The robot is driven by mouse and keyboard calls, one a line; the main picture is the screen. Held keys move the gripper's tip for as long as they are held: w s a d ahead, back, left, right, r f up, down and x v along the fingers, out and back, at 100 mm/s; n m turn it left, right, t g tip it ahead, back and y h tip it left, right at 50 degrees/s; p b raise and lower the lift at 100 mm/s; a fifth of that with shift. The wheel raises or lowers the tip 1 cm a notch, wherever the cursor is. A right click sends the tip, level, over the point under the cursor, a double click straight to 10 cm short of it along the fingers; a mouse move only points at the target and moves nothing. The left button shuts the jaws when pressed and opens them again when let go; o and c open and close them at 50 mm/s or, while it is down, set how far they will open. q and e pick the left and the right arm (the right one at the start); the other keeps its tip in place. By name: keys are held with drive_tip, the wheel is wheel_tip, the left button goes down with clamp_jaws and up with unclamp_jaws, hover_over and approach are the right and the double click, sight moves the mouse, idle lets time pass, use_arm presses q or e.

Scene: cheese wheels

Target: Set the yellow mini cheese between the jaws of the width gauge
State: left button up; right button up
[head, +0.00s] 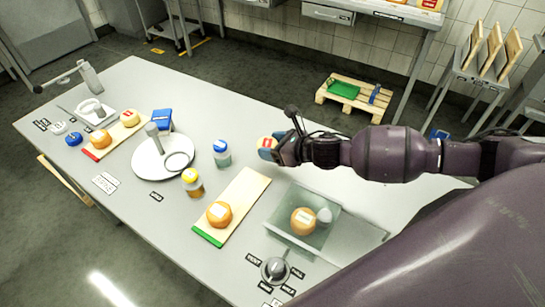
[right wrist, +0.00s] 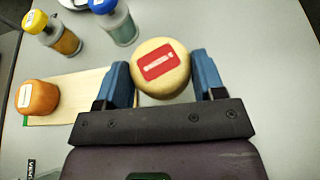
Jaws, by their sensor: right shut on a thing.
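The yellow mini cheese (right wrist: 161,68) is a pale round wheel with a red label. My right gripper (right wrist: 163,82) is shut on it, with one blue finger on each side. In the head view the cheese (head: 265,143) shows partly past the blue fingers of my right gripper (head: 270,149), over the table's far side, right of the blue-capped jar. I cannot make out for sure which item is the width gauge or its jaws. My left gripper is not in view.
An orange cheese (head: 219,214) sits on a green-ended board (head: 245,196). Another (head: 303,221) sits in a clear tray (head: 331,205). Yellow-capped (head: 193,184) and blue-capped (head: 222,154) jars stand left of the gripper. A white round stand (head: 148,168) and red-ended board (head: 92,154) are farther left.

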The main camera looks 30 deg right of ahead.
sight(273, 165)
drive_tip(key=shift+f+b, duration=0.3)
drive_tip(key=shift+f, duration=1.9)
drive_tip(key=shift+f, duration=0.15)
drive_tip(key=o, duration=0.7)
